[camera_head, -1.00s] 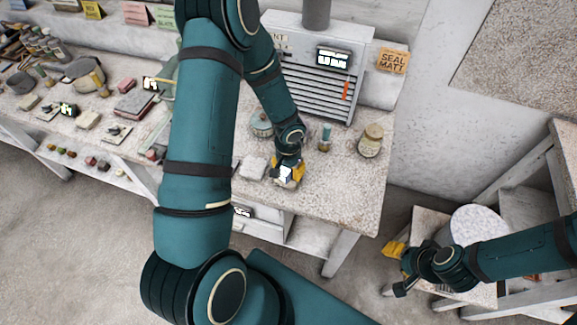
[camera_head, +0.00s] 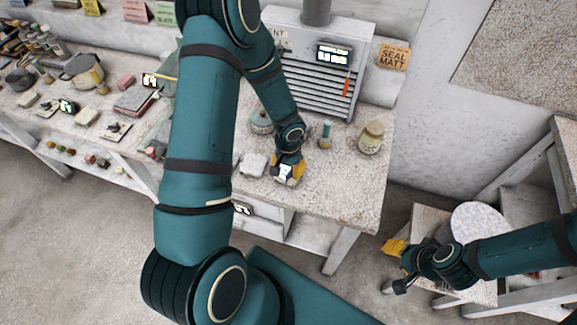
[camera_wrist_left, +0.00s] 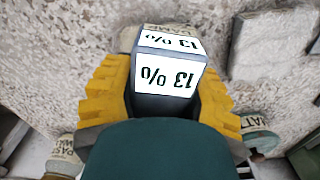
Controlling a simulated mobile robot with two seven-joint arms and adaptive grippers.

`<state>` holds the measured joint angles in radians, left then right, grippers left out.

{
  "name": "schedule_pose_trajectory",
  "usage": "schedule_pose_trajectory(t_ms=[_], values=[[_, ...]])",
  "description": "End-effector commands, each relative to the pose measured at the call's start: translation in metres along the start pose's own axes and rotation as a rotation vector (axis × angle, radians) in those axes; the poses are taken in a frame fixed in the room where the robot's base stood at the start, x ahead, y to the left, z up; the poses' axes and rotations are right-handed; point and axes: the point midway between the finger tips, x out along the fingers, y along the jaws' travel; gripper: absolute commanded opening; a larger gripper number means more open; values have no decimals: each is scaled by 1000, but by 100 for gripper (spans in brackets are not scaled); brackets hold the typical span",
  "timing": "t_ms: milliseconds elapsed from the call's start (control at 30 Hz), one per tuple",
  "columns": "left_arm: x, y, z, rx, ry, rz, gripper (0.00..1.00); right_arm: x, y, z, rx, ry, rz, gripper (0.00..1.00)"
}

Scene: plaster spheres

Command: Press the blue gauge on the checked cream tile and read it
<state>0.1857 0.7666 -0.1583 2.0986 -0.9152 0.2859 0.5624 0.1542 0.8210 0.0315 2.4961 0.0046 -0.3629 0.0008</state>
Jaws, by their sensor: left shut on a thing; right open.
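The gauge (camera_wrist_left: 168,75) is a blue-grey block with white display faces reading 13 % in the left wrist view. My left gripper (camera_wrist_left: 162,88), with yellow fingers, is shut on it. In the head view, the left gripper (camera_head: 288,168) is low over the front of the bench, with the gauge's bright display (camera_head: 285,171) between its fingers. A pale tile (camera_wrist_left: 128,38) shows partly behind the gauge, its lettering too unclear to read. The gauge hides the contact, so I cannot tell whether they touch. My right gripper (camera_head: 398,267) is open and empty, away from the bench.
A pale block (camera_head: 252,165) lies just left of the left gripper; its label is unclear. A small bottle (camera_head: 326,135) and a lidded jar (camera_head: 370,138) stand to the right. A slatted cabinet (camera_head: 310,70) with a display stands behind. The bench's front right corner is clear.

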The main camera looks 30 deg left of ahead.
Motion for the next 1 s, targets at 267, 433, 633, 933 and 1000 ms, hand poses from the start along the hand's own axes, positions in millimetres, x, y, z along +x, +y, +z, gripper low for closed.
schedule_pose_trajectory(t_ms=[267,433,633,933,1000], values=[[3,0,0,0,1,0,12,3,1,0,0,0,0,47],[5,0,0,0,1,0,12,5,2,1,0,0,0,47],[7,0,0,0,1,0,12,7,3,1,0,0,0,47],[8,0,0,0,1,0,12,8,3,1,0,0,0,47],[8,0,0,0,1,0,12,8,3,1,0,0,0,47]])
